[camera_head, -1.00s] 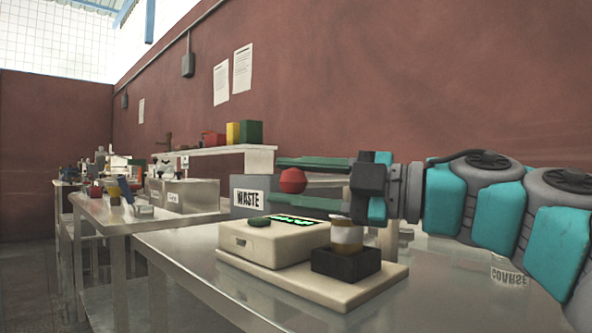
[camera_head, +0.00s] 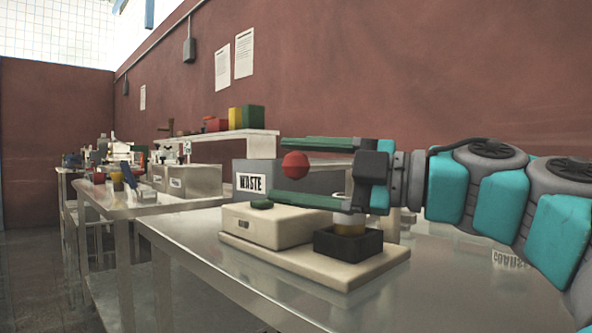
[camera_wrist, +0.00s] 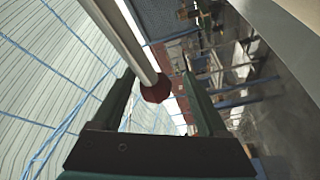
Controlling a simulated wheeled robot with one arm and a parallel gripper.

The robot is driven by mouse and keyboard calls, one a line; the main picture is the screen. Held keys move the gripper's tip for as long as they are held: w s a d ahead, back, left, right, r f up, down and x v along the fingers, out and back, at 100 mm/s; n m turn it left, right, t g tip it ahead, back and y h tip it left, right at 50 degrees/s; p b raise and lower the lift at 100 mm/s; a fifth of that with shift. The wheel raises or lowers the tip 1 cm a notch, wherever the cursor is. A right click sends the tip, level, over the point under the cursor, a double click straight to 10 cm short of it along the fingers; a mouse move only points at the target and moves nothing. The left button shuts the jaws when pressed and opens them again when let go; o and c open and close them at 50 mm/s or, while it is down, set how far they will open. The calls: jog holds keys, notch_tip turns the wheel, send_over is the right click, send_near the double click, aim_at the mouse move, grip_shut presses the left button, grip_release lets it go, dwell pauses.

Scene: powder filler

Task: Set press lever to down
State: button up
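The press lever shows as a dark red ball knob (camera_wrist: 156,90) on a pale rod (camera_wrist: 127,40) in the wrist view. In the head view the red knob (camera_head: 295,165) sits between the two green fingers. My gripper (camera_head: 285,170) is open around the knob, one finger above it and one below, with visible space on both sides. In the wrist view the fingers of my gripper (camera_wrist: 158,88) stand apart on either side of the knob.
A grey WASTE bin (camera_head: 268,174) is behind. The metal tabletop (camera_head: 190,233) is clear at its left.

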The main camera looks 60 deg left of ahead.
jog(key=shift+w, duration=0.1)
jog(key=v, duration=0.7)
jog(key=shift+d, duration=0.3)
dwell(0.4)
